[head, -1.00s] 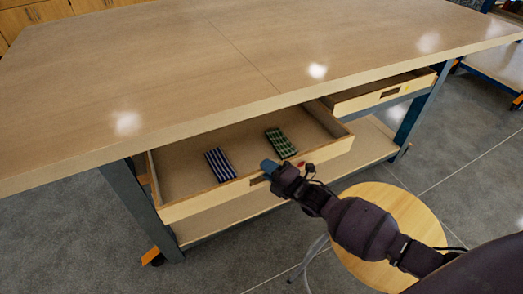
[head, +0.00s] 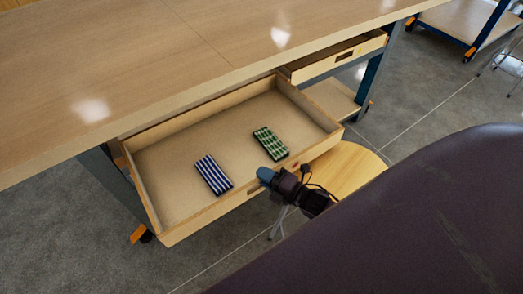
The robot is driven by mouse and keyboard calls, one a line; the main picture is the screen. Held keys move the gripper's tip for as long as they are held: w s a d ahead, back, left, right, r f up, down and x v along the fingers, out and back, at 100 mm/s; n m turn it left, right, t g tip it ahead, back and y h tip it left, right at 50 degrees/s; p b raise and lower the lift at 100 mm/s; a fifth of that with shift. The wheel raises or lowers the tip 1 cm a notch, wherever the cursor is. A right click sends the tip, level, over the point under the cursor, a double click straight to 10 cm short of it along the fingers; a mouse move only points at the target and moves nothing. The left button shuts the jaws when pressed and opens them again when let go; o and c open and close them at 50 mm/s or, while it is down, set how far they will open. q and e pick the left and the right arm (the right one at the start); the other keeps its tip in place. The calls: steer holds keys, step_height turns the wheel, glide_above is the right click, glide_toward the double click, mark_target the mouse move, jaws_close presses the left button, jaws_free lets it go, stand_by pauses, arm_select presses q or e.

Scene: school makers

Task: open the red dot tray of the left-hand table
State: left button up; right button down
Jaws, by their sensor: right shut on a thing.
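The red dot tray (head: 200,217) is a wide wooden drawer pulled well out from under the tabletop of the table (head: 150,70). A small red mark shows on its front, close to my right gripper. My right gripper (head: 268,180) is shut on the tray's front edge at the handle slot; its fingertips are partly hidden behind the front board. Inside the tray lie a blue-and-white striped cloth-like item (head: 213,175) and a green checked one (head: 270,143). My left gripper is out of view.
A second drawer (head: 340,57) to the right stands slightly out. A round wooden stool (head: 345,168) stands just right of the tray, under my right arm, close to the tray's corner. Another table (head: 445,25) is at the upper right. Grey floor is open at the lower left.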

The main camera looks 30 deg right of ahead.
steer(key=c, duration=1.1)
jaws_free()
steer(key=shift+v, duration=5.4)
